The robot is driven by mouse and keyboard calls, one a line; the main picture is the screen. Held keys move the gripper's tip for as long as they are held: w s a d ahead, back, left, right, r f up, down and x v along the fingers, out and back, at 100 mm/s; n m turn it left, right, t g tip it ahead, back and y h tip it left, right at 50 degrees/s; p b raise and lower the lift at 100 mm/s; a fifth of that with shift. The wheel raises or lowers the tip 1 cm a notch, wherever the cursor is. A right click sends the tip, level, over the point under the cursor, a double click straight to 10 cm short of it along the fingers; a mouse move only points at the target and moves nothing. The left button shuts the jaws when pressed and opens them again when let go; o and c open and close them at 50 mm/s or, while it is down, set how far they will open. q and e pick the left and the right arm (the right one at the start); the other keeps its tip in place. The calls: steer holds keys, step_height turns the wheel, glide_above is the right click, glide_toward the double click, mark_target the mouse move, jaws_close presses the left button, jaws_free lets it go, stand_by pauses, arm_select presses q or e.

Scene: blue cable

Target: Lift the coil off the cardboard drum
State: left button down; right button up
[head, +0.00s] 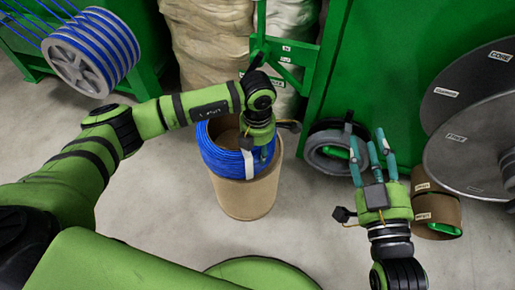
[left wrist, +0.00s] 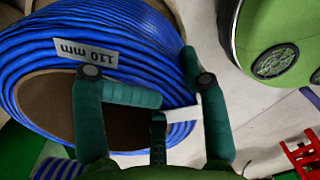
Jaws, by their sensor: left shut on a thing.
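The blue cable coil (head: 218,158) sits around the upper part of the cardboard drum (head: 248,198), whose bare tan side shows below and to the right of it. I cannot tell whether the coil still rests on the drum. In the left wrist view the coil (left wrist: 120,40) fills the upper left, with a white "110 mm" label and a white tie. My left gripper (head: 262,148) is shut on the coil's right side, its fingers straddling the windings, as the left wrist view (left wrist: 148,84) shows. My right gripper (head: 372,152) is open and empty, right of the drum.
Large grey discs (head: 470,140) and a brown roll (head: 437,212) are at the right. A blue cable spool (head: 92,50) is at the upper left. Floor in front of the drum looks clear.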

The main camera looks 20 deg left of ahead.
arm_select(q)
steer(key=shift+w+r+p, duration=0.1)
steer(key=shift+r+p, duration=1.55)
steer(key=shift+r, duration=0.75)
